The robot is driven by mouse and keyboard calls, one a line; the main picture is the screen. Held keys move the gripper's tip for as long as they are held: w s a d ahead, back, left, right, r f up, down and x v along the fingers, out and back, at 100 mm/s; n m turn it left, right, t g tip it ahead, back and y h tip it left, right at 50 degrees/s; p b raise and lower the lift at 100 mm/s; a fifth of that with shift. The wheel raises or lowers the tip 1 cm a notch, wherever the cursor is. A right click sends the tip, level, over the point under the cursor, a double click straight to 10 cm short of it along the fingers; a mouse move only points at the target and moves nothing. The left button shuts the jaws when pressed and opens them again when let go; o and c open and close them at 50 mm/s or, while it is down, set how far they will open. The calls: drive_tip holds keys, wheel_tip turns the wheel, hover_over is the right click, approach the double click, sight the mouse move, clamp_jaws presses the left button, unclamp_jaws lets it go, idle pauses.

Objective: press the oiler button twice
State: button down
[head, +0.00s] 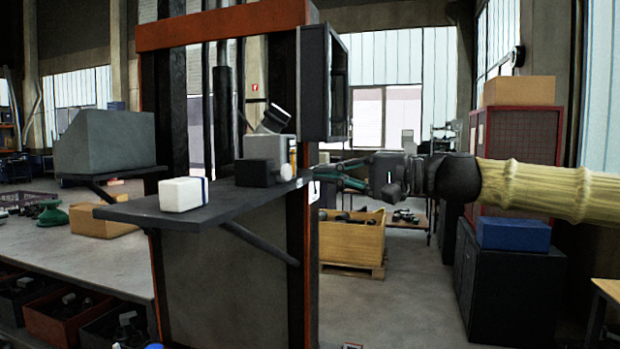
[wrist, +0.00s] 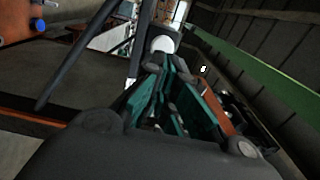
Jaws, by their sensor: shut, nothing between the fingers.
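My gripper (head: 326,184) comes in from the right in the head view, its teal fingers pointing left at the right end of the dark shelf (head: 226,204). It is shut and empty. The fingers also show in the wrist view (wrist: 163,78). A round white piece (wrist: 163,44) lies just beyond the fingertips there; I cannot tell whether they touch it. A small white piece (head: 314,191) shows by the shelf's right end. I cannot tell for sure which part is the oiler button.
The shelf carries a white block (head: 183,194), a small black box (head: 257,173) and a grey unit (head: 264,147). A dark cabinet (head: 323,85) hangs above. A wooden crate (head: 352,240) stands on the floor behind.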

drive_tip(key=b+v, duration=0.2)
drive_tip(key=v, duration=0.5)
drive_tip(key=shift+d+f, duration=0.15)
drive_tip(key=shift+d, duration=0.05)
idle(0.5)
drive_tip(key=shift+b+v, duration=0.5)
drive_tip(key=shift+v, duration=0.6)
drive_tip(key=shift+a, duration=0.15)
drive_tip(key=p, duration=0.5)
approach(286, 173)
drive_tip(key=w+a, duration=0.5)
drive_tip(key=a, duration=0.1)
drive_tip(key=shift+d+f, duration=0.1)
